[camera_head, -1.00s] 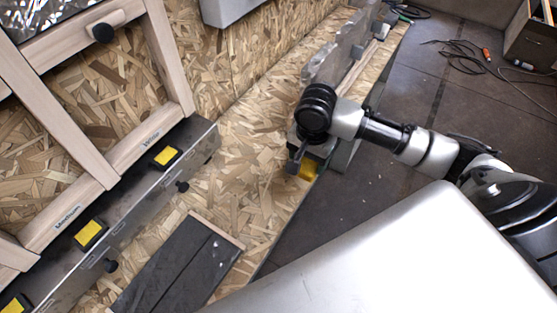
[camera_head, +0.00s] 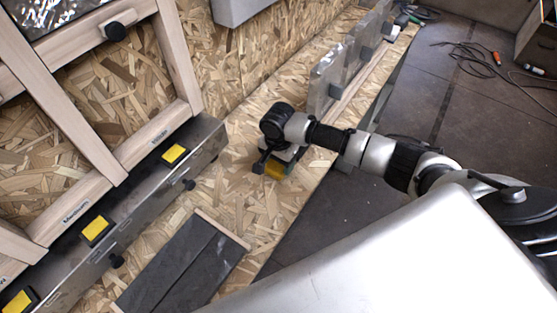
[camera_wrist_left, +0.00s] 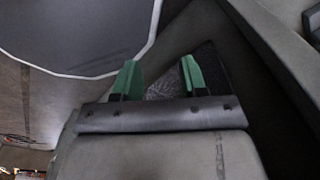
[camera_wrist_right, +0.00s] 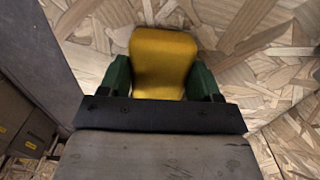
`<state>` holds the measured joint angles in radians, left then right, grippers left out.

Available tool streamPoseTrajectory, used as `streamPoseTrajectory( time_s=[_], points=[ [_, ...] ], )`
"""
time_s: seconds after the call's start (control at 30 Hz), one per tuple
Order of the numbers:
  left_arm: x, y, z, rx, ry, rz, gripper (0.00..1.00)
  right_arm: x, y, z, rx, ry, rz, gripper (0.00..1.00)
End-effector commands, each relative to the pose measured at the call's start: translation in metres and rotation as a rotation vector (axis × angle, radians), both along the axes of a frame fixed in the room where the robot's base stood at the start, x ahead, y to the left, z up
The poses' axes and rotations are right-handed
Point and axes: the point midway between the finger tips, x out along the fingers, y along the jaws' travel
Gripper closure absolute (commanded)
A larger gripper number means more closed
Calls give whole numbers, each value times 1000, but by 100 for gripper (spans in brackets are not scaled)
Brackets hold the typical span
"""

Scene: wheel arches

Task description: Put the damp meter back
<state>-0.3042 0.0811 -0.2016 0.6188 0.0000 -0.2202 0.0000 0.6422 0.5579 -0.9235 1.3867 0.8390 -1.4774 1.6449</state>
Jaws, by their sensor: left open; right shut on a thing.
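My right gripper (camera_head: 270,160) is shut on a yellow thing (camera_wrist_right: 163,62), which looks like the damp meter. In the right wrist view it sits between the green fingers. In the head view only a little of its yellow shows under the gripper, above the chipboard bench (camera_head: 262,208). How far it is from the surface is hard to tell. My left gripper (camera_wrist_left: 158,75) is open and empty in the left wrist view, and does not show in the head view.
A dark grey flat tray (camera_head: 178,265) lies on the bench. A metal ledge with black knobs (camera_head: 188,184) and yellow-topped pieces (camera_head: 174,154) runs along the left. Grey upright panels (camera_head: 328,82) stand at the back. Bare bench lies around the right gripper.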

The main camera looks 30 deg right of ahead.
Motion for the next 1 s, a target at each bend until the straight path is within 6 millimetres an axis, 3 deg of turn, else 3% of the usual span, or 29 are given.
streamPoseTrajectory(
  time_s=[0.33,0.37,0.53,0.83,1.0],
  points=[
    [2,-1,1,-1,-2,3,57,0,1,-3,2,-1,0,55],
    [2,-1,0,-1,-2,3,57,0,1,-3,2,-1,1,35],
    [3,-1,0,-1,-4,3,57,0,0,-3,1,-2,1,11],
    [4,-1,0,-2,-6,3,57,0,0,-1,0,-2,1,11],
    [4,-1,0,-2,-6,3,57,1,0,20,1,-3,2,11]
  ],
)
